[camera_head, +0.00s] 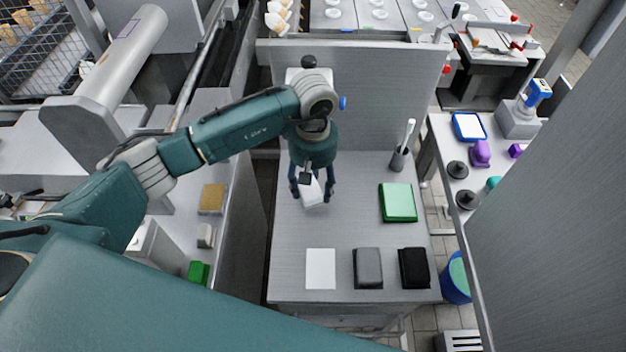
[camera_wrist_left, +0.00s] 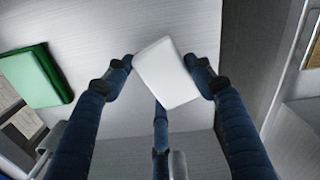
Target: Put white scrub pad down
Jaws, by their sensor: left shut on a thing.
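The white scrub pad (camera_head: 313,194) is a pale block between the fingers of my left gripper (camera_head: 312,192), in the head view over the left part of the grey table (camera_head: 345,225). I cannot tell exactly how far the pad is above the table. My right gripper is not in view.
A green pad stack (camera_head: 398,203) lies to the right. A flat white square (camera_head: 320,268), a grey pad (camera_head: 367,268) and a black pad (camera_head: 413,268) line the front edge. A brush in a holder (camera_head: 399,158) stands at the back right. The table's middle is clear.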

